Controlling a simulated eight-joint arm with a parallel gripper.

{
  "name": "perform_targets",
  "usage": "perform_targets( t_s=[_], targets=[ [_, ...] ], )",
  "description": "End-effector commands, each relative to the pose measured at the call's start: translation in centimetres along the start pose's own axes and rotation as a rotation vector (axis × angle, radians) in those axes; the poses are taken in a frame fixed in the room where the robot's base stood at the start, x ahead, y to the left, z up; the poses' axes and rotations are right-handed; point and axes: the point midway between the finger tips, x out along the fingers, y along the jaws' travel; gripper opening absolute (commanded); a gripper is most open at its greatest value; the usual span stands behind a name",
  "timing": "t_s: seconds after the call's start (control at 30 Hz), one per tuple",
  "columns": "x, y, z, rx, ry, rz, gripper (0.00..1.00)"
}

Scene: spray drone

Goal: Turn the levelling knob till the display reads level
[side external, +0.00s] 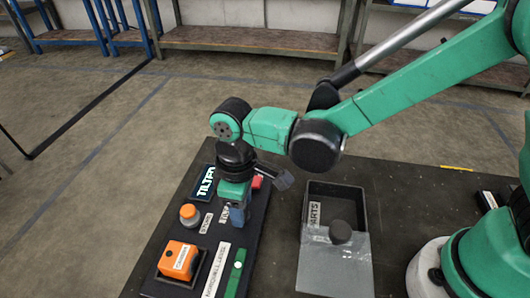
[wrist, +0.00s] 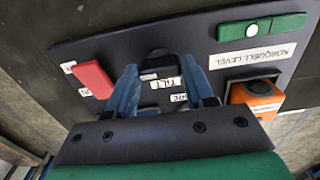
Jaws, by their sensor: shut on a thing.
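The display (side external: 203,182) is a small dark screen at the far left of the black panel. Its pale letters read "TILTE", and the end of the word is hidden by my arm. My gripper (side external: 237,220) points down at the panel. In the wrist view the two blue fingers (wrist: 161,80) stand on either side of the dark levelling knob (wrist: 156,58) and are shut on it. The knob is hard to make out against the dark panel, and my gripper hides it in the side view. Small white labels show between the fingers.
The panel also bears a red piece (side external: 257,182), an orange round button (side external: 188,213), an orange block (side external: 178,259) and a green bar (side external: 235,273). A dark parts tray (side external: 370,205) with a clear lid and dark round handle (side external: 340,231) stands to the right.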

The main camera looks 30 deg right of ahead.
Motion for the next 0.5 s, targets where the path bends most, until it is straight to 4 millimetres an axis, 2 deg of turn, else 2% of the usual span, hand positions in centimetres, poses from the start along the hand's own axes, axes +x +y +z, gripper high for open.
perform_targets(
  t_s=[0.33, 0.37, 0.47, 0.5],
  targets=[
    [0.01, -0.02, -0.06, 0.002, 0.003, 0.000, 0.00],
    [0.01, -0.02, -0.07, 0.002, 0.003, 0.000, 0.50],
    [0.01, -0.01, -0.06, 0.002, 0.003, 0.000, 0.78],
    [0.01, -0.01, -0.05, 0.002, 0.003, 0.000, 0.79]
  ],
)
